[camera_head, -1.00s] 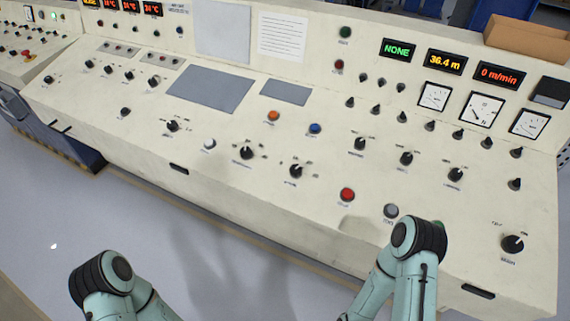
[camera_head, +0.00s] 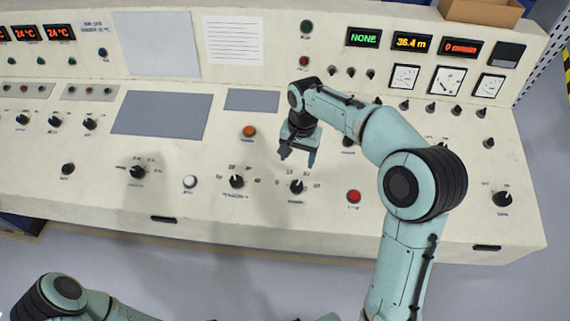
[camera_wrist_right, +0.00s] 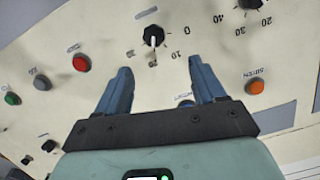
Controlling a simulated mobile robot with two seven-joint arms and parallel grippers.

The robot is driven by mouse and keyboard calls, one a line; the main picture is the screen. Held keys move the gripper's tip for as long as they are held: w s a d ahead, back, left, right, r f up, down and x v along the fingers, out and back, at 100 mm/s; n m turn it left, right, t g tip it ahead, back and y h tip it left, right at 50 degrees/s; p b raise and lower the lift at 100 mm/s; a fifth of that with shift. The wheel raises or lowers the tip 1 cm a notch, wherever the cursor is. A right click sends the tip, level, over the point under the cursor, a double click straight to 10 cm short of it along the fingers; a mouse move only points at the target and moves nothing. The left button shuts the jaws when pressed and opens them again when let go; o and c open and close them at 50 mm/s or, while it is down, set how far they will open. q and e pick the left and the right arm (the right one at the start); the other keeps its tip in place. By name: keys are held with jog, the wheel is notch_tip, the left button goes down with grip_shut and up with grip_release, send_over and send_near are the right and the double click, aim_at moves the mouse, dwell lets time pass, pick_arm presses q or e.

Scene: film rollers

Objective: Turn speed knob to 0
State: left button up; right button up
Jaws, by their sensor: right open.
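The speed knob seems to be the black knob (camera_head: 297,187) on the sloped cream panel, with a small numbered dial starting at 0. In the right wrist view the knob (camera_wrist_right: 153,36) sits just beyond the fingertips, its white mark pointing away from the 0, roughly toward 10–20. My right gripper (camera_head: 298,158) is open and empty, above the panel just behind the knob. In the wrist view its two blue fingers (camera_wrist_right: 164,70) are spread, with the knob ahead of the gap, apart from both. My left gripper is out of view.
Another dial knob (camera_head: 237,182) stands to the left, and a red button (camera_head: 354,196) to the right. An orange button (camera_head: 249,132) lies behind. A red display (camera_head: 461,47) reads 0 m/min. My right arm covers part of the panel.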

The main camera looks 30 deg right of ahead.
aim_at(297, 186)
jog(key=f, duration=0.7)
jog(key=s+f+b, duration=0.1)
jog(key=f, duration=0.3)
jog(key=shift+s+f, duration=0.1)
jog(key=shift+f, duration=0.05)
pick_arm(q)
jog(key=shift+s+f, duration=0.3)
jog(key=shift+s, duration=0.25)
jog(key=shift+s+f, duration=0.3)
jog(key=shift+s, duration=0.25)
pick_arm(e)
jog(key=shift+f, duration=0.7)
jog(key=c, duration=1.1)
